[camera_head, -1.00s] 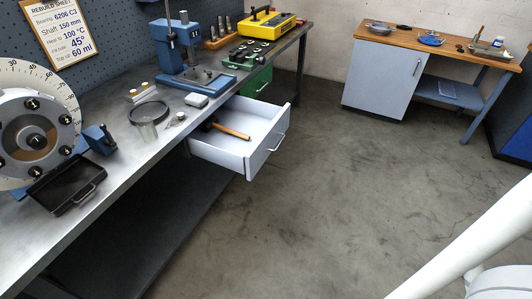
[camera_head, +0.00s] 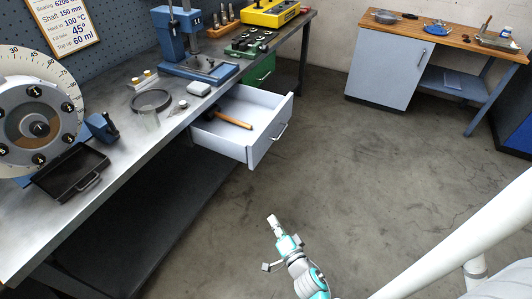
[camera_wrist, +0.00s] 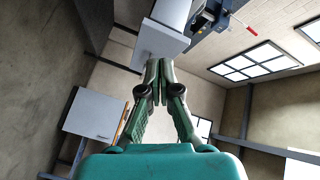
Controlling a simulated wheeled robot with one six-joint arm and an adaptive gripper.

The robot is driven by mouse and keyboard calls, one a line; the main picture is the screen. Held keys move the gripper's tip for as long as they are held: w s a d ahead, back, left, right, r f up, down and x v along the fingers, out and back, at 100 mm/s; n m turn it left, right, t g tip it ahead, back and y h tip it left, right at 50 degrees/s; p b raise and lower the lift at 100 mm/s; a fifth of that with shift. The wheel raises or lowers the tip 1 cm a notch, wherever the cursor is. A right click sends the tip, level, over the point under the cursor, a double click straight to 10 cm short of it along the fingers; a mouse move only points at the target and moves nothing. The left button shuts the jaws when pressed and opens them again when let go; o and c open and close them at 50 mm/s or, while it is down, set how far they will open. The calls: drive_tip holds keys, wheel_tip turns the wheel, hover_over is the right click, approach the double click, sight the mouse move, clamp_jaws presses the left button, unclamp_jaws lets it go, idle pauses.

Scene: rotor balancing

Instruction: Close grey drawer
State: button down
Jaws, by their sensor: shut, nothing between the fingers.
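The grey drawer (camera_head: 236,150) stands pulled out from under the long metal workbench in the head view. A hammer with a wooden handle (camera_head: 236,122) lies inside it. The drawer's front carries a bar handle (camera_head: 280,132). My gripper (camera_head: 272,220) is over open floor, in front of and apart from the drawer. In the wrist view my gripper (camera_wrist: 160,64) has its fingers together and empty. The drawer front (camera_wrist: 160,45) shows just beyond the fingertips there, seen tilted.
The workbench (camera_head: 110,200) carries a dial rotor (camera_head: 40,125), a black tray (camera_head: 70,175), a blue press (camera_head: 185,45) and a yellow case (camera_head: 270,12). A green drawer (camera_head: 262,72) sits beyond the grey one. A grey cabinet (camera_head: 388,72) stands at the back. The floor between is clear.

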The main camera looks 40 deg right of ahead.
drive_tip(key=w+d+r+m+h, duration=0.1)
drive_tip(key=w+d+m, duration=0.3)
drive_tip(key=w+d, duration=0.3)
drive_tip(key=w+d+r+m+h, duration=0.1)
drive_tip(key=w+d+m+h, duration=0.3)
drive_tip(key=d, duration=0.6)
drive_tip(key=n+y, duration=0.1)
drive_tip(key=y, duration=0.1)
approach(263, 146)
drive_tip(key=w+d, duration=0.2)
drive_tip(key=d, duration=0.2)
drive_tip(key=shift+w+a+r, duration=0.1)
drive_tip(key=shift+w+a, duration=0.05)
drive_tip(key=shift+w, duration=0.4)
drive_tip(key=shift+w+a+r, duration=0.1)
drive_tip(key=shift+w+a, duration=0.05)
drive_tip(key=shift+w, duration=0.45)
drive_tip(key=shift+w+a+r, duration=0.15)
drive_tip(key=shift+w+a, duration=0.05)
drive_tip(key=shift+w, duration=0.35)
drive_tip(key=shift+w, duration=0.1)
